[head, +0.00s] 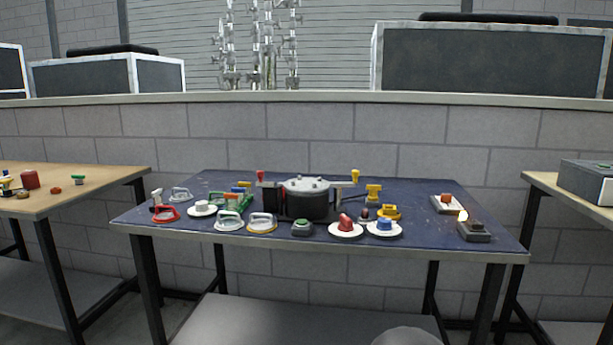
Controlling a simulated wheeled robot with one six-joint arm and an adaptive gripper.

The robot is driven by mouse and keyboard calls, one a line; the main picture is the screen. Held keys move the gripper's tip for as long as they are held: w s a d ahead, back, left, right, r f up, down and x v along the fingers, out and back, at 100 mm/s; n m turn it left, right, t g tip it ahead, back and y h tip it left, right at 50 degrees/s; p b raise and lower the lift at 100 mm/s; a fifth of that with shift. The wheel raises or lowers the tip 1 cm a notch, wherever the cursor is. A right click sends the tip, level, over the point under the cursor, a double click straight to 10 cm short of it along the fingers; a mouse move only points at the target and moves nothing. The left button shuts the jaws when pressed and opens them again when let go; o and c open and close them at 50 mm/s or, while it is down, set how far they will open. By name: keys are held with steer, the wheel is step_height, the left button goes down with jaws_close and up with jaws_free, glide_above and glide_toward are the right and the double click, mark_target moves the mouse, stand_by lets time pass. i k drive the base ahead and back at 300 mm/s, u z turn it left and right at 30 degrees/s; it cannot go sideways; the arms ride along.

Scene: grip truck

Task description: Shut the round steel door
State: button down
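I cannot clearly make out a round steel door in the head view. The nearest match is a round grey metal lid (306,185) with several small knobs on its top. It lies flat on a black drum-shaped body (308,204) at the middle of the blue table, and I see no clear gap between them. Side arms reach out from it, with a red handle (261,175) at the left and a yellow handle (355,175) at the right. My gripper is not in view.
The blue table (285,236) also carries several handles, knobs and buttons, such as a red knob (346,225) and a lit switch box (474,231). Wooden tables stand left (100,176) and right (560,196). A block wall (300,128) closes the back.

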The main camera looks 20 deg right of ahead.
mark_target(305, 185)
steer(key=u, duration=1.6)
steer(key=i, duration=1)
steer(key=z, duration=1.4)
